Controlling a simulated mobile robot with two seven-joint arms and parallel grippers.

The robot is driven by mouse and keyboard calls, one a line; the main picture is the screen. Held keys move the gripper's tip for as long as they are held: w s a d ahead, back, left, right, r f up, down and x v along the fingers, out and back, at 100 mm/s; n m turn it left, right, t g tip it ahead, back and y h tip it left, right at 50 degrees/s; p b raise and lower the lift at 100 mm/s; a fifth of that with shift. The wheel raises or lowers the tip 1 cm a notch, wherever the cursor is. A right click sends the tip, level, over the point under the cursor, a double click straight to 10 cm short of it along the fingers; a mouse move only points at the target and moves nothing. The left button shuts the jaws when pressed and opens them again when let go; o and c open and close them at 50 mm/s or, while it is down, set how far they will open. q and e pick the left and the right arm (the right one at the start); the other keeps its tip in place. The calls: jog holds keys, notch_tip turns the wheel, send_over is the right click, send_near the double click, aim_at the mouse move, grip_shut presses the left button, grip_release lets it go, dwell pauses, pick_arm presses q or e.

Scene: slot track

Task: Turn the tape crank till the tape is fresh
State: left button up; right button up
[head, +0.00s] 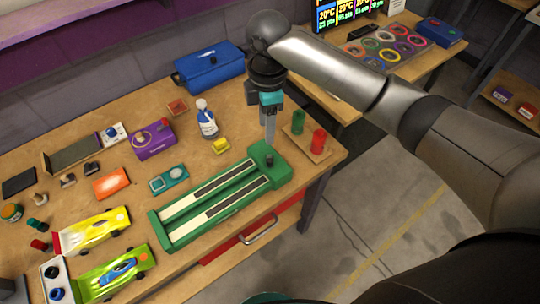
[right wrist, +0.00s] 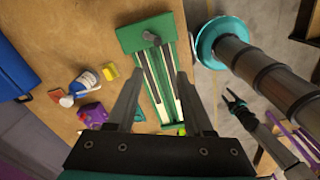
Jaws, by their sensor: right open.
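The green tape track (head: 215,203) lies along the table's front right part, with pale and black strips running lengthwise. A dark crank knob (head: 269,160) stands on the raised green block at its right end. The track (right wrist: 130,38) and the grey knob (right wrist: 152,38) also show in the right wrist view. My right gripper (head: 269,142) points down just above that block, close to the knob. In the right wrist view its fingers (right wrist: 159,78) are spread, with nothing between them. What seems to be my left gripper (right wrist: 236,103) is small at the right; its jaw state is unclear.
Red and green cylinders stand on a small wooden board (head: 309,148) right of the track. A white-blue bottle (head: 206,118), a yellow block (head: 221,146) and a teal device (head: 169,179) lie behind it. Toy cars (head: 92,231) are at left. The floor in front is clear.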

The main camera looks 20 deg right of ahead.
aim_at(270, 160)
jog(key=f, duration=0.4)
jog(key=f+b, duration=0.1)
jog(key=f, duration=0.4)
jog(key=d+f, duration=0.1)
jog(key=f, duration=0.4)
jog(key=shift+w+f, duration=0.15)
jog(key=shift+w, duration=0.2)
grip_shut()
